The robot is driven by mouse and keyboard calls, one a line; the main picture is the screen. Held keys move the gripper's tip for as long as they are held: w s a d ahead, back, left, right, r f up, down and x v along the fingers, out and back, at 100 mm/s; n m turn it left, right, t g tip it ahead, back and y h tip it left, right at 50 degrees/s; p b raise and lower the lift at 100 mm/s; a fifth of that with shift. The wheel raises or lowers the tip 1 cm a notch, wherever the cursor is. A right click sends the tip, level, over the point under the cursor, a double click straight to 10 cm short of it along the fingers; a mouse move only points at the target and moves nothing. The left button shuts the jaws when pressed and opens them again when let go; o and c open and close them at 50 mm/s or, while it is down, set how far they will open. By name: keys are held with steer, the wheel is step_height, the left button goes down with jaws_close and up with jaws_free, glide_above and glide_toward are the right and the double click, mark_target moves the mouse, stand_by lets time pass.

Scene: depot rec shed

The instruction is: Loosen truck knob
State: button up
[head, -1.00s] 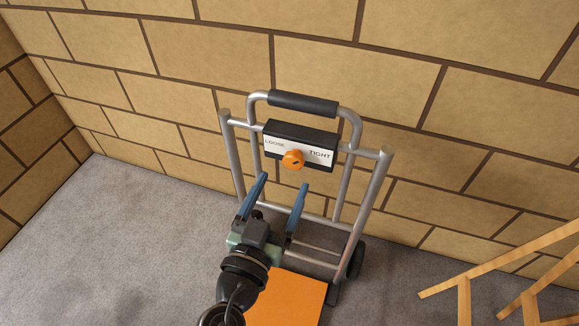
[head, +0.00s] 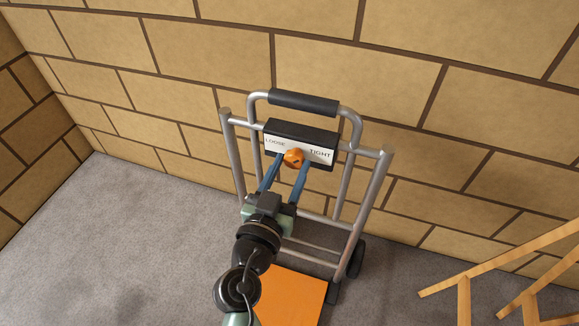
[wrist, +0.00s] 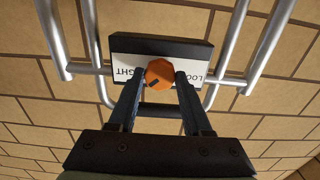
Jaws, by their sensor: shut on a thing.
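The orange knob (head: 293,158) sits on the front of a black box with a white label plate (head: 322,157), reading LOOSE on the left and TIGHT on the right. The box is fixed across the frame of the grey hand truck (head: 372,190). My gripper (head: 291,164) is shut on the knob, one blue finger on each side. In the wrist view the knob (wrist: 160,73) shows between the two fingertips, with a dark mark on its face toward the lower left. The label appears upside down there, partly hidden by the fingers.
The truck stands close to a block wall (head: 350,65), with a black grip (head: 303,103) on top. Its orange toe plate (head: 292,297) lies low in front. Wooden slatted furniture (head: 510,265) stands at the right. The grey floor (head: 130,250) at the left is clear.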

jaws_close()
steer(key=shift+n, duration=0.3)
steer(key=n, duration=0.7)
steer(key=n+p, duration=0.1)
steer(key=n, duration=0.4)
steer(key=shift+n, duration=0.3)
steer(key=n+p, duration=0.1)
steer(key=n, duration=0.3)
steer(key=shift+n+p, duration=0.3)
steer(key=shift+p, duration=0.1)
